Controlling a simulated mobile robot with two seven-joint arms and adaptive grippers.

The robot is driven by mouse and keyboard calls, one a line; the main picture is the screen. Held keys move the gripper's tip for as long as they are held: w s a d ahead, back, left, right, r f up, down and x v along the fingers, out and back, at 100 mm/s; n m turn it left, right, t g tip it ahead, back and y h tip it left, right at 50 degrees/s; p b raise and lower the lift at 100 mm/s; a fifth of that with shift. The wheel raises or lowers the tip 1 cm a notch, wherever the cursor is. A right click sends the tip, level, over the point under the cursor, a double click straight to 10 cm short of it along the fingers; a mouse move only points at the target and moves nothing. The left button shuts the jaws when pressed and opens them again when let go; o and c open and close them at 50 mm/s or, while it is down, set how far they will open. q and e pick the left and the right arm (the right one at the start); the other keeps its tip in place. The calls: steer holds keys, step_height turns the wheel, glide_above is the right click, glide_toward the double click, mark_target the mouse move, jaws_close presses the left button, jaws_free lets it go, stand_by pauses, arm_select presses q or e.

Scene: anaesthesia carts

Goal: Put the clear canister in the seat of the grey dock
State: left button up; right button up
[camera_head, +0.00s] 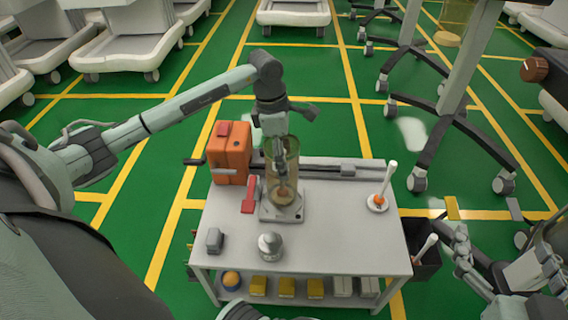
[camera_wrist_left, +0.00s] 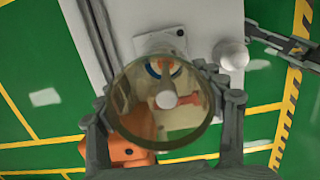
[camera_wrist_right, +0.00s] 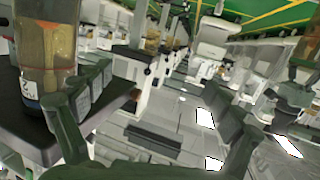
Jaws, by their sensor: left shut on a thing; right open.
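The clear canister (camera_head: 291,168) is a see-through, yellow-tinted cylinder. It stands upright over the grey dock (camera_head: 295,213), a square plate on the cart top; I cannot tell whether its base touches the seat. My left gripper (camera_head: 277,148) is shut on the canister from above. In the left wrist view, its fingers lie on both sides of the canister's round rim (camera_wrist_left: 165,148), and the dock's plate (camera_wrist_left: 176,41) shows beyond it. A blue ring shows through the canister. My right gripper (camera_head: 503,258) is open and empty, off the cart's right side.
The white cart (camera_head: 345,235) carries an orange box (camera_head: 229,150), a red piece (camera_head: 249,195), a metal knob (camera_head: 270,245), a small grey block (camera_head: 214,240) and a white rod on a round base (camera_head: 378,202). Another yellowish cylinder (camera_wrist_right: 47,45) stands beside my right gripper.

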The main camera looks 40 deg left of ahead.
arm_select(q)
steer(key=shift+f, duration=0.95)
arm_select(e)
steer(key=shift+a+r+t, duration=0.25)
steer(key=shift+r+t, duration=0.05)
steer(key=shift+r, duration=0.2)
arm_select(q)
steer(key=shift+f, duration=0.1)
arm_select(e)
steer(key=shift+a+r, duration=0.15)
steer(key=shift+r, duration=0.1)
arm_select(q)
steer(key=o, duration=1.9)
arm_select(e)
steer(key=shift+a+r+y, duration=0.1)
steer(key=shift+r+y, duration=0.15)
steer(key=shift+y, duration=0.15)
